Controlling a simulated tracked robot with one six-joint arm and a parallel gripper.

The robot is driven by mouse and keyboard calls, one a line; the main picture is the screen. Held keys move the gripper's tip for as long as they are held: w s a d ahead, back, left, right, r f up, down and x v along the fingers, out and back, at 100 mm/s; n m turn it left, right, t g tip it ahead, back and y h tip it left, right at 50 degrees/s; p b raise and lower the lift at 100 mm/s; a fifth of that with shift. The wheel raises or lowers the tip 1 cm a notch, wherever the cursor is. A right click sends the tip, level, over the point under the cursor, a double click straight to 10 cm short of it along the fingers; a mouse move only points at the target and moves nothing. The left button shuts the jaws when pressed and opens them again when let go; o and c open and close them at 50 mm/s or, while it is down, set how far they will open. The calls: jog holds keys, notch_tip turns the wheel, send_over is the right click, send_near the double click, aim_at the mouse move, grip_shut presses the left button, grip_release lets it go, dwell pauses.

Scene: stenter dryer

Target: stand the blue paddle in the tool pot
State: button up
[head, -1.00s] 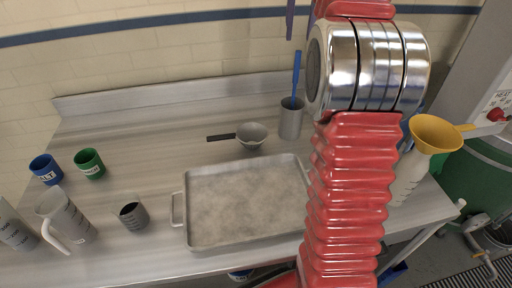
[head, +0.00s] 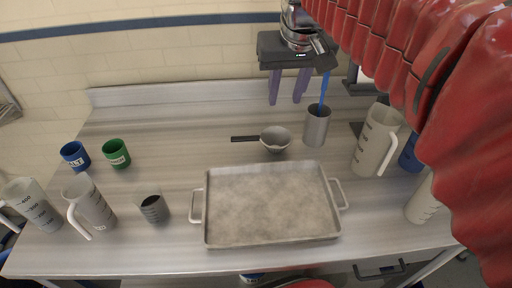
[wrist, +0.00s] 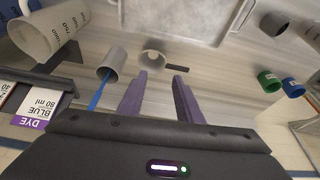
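The blue paddle (head: 324,88) stands in the grey tool pot (head: 317,127) at the back of the steel table, its shaft rising above the rim and leaning slightly. Its lower end is hidden inside the pot. My gripper (head: 287,102) is open and empty, its two purple fingers apart, to the left of the paddle's shaft in the head view. In the wrist view, the pot (wrist: 113,61) and the paddle (wrist: 97,94) lie left of the fingers, and nothing is between them.
A large shallow tray (head: 204,220) fills the table's middle front. A dark-handled pan (head: 276,139) sits left of the pot. A big jug (head: 375,143) stands to the right. Blue (head: 75,156) and green (head: 117,153) cups and jugs (head: 90,205) stand at left.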

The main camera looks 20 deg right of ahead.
jog(key=s+a+f+n+t, duration=0.1)
jog(key=s+a+f+n, duration=0.1)
jog(key=s+a+f, duration=0.5)
jog(key=shift+s+a+f+t+y, duration=0.2)
jog(key=shift+s+f+t+y, duration=0.1)
jog(key=shift+s+f, duration=2.65)
